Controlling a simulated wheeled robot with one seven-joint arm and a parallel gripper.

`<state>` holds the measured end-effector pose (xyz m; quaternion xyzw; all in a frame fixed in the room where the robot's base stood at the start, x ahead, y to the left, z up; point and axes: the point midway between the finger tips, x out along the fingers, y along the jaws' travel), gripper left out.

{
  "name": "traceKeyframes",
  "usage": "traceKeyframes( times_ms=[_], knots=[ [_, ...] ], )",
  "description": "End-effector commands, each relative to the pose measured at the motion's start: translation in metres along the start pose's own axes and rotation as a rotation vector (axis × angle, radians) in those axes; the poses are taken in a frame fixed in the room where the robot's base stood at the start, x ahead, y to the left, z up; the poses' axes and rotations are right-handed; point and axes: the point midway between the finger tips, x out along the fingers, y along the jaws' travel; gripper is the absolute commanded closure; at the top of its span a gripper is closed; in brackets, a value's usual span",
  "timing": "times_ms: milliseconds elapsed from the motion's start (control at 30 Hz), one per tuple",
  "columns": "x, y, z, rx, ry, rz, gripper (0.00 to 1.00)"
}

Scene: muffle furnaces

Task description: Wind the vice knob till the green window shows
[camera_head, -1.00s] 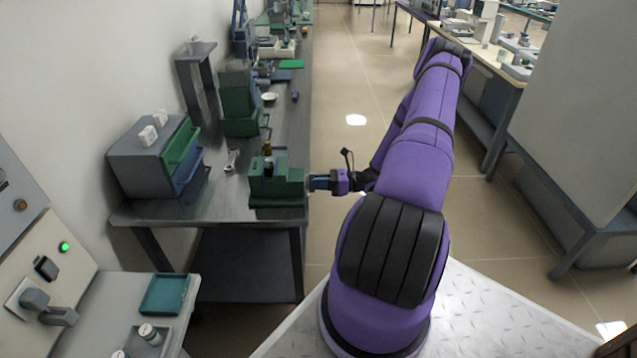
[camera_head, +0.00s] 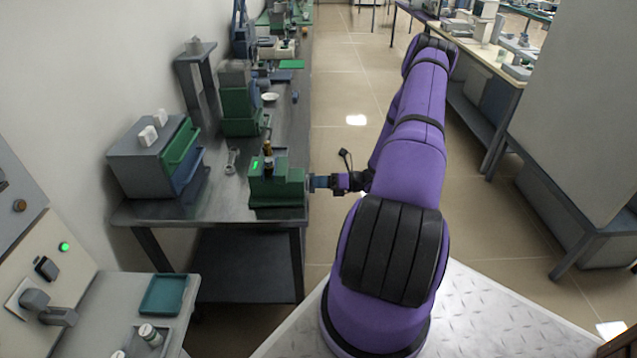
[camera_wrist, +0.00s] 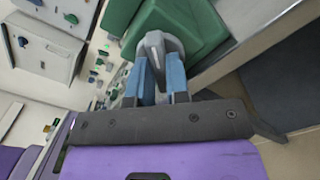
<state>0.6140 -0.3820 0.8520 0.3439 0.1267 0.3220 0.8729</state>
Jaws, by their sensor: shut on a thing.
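The green vice (camera_head: 276,186) stands at the near right edge of the steel bench, with a dark, amber-banded upright piece (camera_head: 268,158) on it. A small bright green patch, the window (camera_head: 255,166), shows on its upper left part. The grey vice knob (camera_wrist: 156,42) is at the vice's side in the wrist view. My gripper (camera_head: 318,182) reaches it from the right. In the wrist view the blue fingers of my gripper (camera_wrist: 161,72) are shut on the knob, one on each side. The knob is mostly hidden in the head view.
On the steel bench (camera_head: 225,208) are a drawer unit (camera_head: 135,162) with green and blue drawers pulled out, a wrench (camera_head: 231,160) and a second green machine (camera_head: 238,112). A side table with a teal tray (camera_head: 163,294) is at lower left. The aisle floor beyond is clear.

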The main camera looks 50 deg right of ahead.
Motion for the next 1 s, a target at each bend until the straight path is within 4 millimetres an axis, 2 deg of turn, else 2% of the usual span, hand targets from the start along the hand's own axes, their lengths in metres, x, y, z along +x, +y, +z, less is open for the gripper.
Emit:
traceKeyframes(
  times_ms=[300,333,400,433,767,867,1000],
  knots=[
    [-0.001,-0.001,-0.001,0.001,0.001,-0.003,1.0],
    [-0.001,-0.001,-0.001,0.001,0.001,-0.002,0.8],
    [-0.001,0.0,-0.001,0.001,0.001,-0.002,0.63],
    [-0.001,0.0,-0.001,0.001,0.001,-0.002,0.58],
    [-0.003,0.0,0.0,0.0,0.0,-0.001,0.58],
    [-0.013,-0.001,0.0,-0.001,0.0,-0.003,0.58],
    [-0.036,-0.001,0.0,-0.001,0.0,-0.004,0.58]
  ],
)
